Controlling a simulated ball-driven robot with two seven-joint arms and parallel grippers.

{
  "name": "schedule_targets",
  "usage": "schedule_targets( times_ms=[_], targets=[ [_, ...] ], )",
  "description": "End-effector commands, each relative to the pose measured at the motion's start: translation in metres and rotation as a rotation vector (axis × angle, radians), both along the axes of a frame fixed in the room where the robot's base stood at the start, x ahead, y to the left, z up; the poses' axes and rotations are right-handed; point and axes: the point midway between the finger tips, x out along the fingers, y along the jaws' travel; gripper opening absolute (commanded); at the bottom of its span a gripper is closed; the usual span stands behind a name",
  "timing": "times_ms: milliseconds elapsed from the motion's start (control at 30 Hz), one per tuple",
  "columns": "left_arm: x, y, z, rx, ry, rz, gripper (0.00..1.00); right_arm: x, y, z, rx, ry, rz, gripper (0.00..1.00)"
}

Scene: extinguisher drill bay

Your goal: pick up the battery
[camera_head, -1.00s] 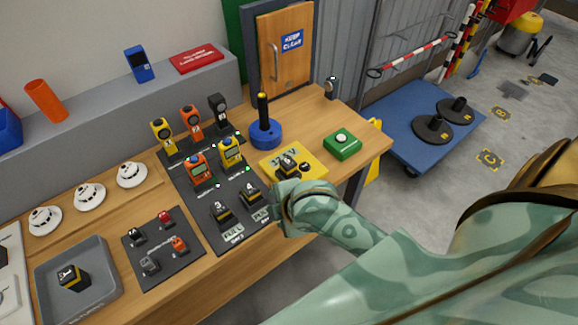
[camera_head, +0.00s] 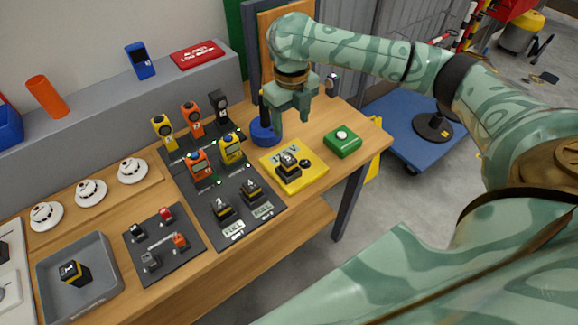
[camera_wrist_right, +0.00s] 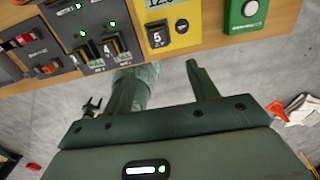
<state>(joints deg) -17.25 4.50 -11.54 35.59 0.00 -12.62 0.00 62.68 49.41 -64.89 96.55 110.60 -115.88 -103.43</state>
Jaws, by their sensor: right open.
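Several black batteries with yellow bands and white numbers are in view. Battery 5 (camera_head: 288,165) sits on the yellow tester (camera_head: 314,182) with a voltage display; it also shows in the right wrist view (camera_wrist_right: 156,38). Battery 3 (camera_head: 222,208) and battery 4 (camera_head: 251,192) stand on the black mat (camera_head: 236,241) by labels reading FULL. Battery 1 (camera_head: 74,272) lies in the grey tray (camera_head: 108,258). My right gripper (camera_head: 291,118) is open and empty, fingers down, above the table behind battery 5. Its fingers also show in the right wrist view (camera_wrist_right: 160,75). My left gripper is not in view.
A blue base with a black post (camera_head: 264,132) stands close beside the right gripper's fingers. A green button box (camera_head: 342,141) is right of the tester. Yellow and orange handheld devices stand at the mat's back. A grey ledge (camera_head: 105,115) runs behind the table.

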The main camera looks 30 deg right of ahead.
Motion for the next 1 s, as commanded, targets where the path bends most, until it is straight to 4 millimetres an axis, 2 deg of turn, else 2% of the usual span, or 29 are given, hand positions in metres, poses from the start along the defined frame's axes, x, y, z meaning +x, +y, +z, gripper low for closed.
schedule_targets(
  times_ms=[200, 333, 433, 667, 900, 1000],
  targets=[
    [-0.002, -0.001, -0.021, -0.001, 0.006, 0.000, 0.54, -0.001, 0.000, -0.057, 0.000, 0.009, 0.003, 0.58],
    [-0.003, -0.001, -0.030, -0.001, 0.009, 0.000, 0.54, -0.001, 0.001, -0.085, 0.002, 0.005, 0.002, 0.58],
    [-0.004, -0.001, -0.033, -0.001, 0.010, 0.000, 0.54, 0.000, 0.001, -0.098, 0.002, 0.004, 0.001, 0.58],
    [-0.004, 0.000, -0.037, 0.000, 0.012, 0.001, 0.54, 0.000, 0.001, -0.112, 0.002, 0.002, 0.001, 0.58],
    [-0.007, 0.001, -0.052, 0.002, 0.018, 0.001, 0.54, 0.001, 0.002, -0.152, 0.002, 0.004, 0.001, 0.58],
    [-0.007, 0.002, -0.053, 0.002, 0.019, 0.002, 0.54, 0.001, 0.002, -0.158, 0.000, 0.001, 0.003, 0.58]
  ],
)
